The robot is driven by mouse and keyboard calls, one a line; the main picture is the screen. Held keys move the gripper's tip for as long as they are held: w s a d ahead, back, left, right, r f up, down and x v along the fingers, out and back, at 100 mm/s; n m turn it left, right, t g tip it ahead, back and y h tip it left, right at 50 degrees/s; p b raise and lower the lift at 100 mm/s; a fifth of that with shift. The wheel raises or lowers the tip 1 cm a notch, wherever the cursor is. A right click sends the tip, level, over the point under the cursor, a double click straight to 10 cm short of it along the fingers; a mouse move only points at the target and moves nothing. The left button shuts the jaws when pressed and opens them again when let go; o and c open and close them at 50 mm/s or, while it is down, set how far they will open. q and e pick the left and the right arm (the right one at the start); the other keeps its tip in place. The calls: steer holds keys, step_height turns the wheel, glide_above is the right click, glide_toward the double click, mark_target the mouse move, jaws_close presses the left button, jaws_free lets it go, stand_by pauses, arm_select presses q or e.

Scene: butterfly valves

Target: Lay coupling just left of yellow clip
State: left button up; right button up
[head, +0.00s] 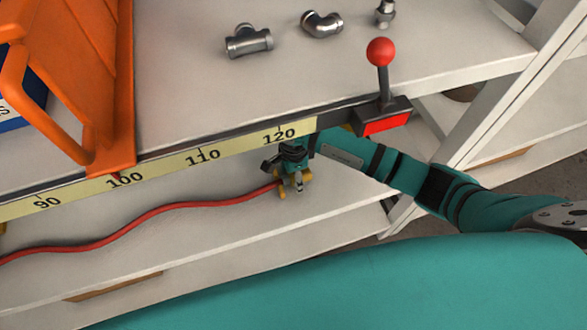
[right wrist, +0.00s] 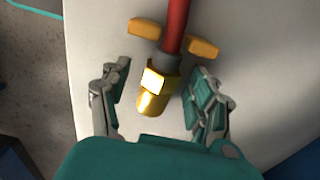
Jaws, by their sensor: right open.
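The brass coupling (right wrist: 155,88) forms the end of a red hose (right wrist: 175,22), and the hose trails left along the lower shelf in the head view (head: 150,213). A yellow clip (right wrist: 147,28) shows one prong on each side of the hose just behind the coupling. The clip also shows in the head view (head: 282,194). I cannot tell whether the hose is seated in the clip or lies above it. My right gripper (right wrist: 160,98) is open, with a finger on each side of the coupling and gaps between. In the head view my right gripper (head: 291,163) hides most of the coupling.
A yellow scale strip (head: 205,156) runs along the upper shelf's front edge. A red-knobbed lever (head: 381,52) stands above the right arm. An orange rack (head: 95,70) stands at left. Metal pipe fittings (head: 249,40) lie on the upper shelf. The lower shelf is mostly clear left of the gripper.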

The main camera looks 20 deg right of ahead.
steer(key=c, duration=0.8)
jaws_close()
jaws_free()
steer(key=c, duration=0.4)
steer(key=shift+r+p, duration=0.65)
steer(key=shift+r, duration=0.3)
steer(key=shift+c, duration=0.2)
steer(key=shift+r+p, duration=1.5)
steer(key=shift+r, duration=0.7)
arm_select(q)
step_height(320, 180, up, 4)
steer(key=shift+w+r, duration=0.1)
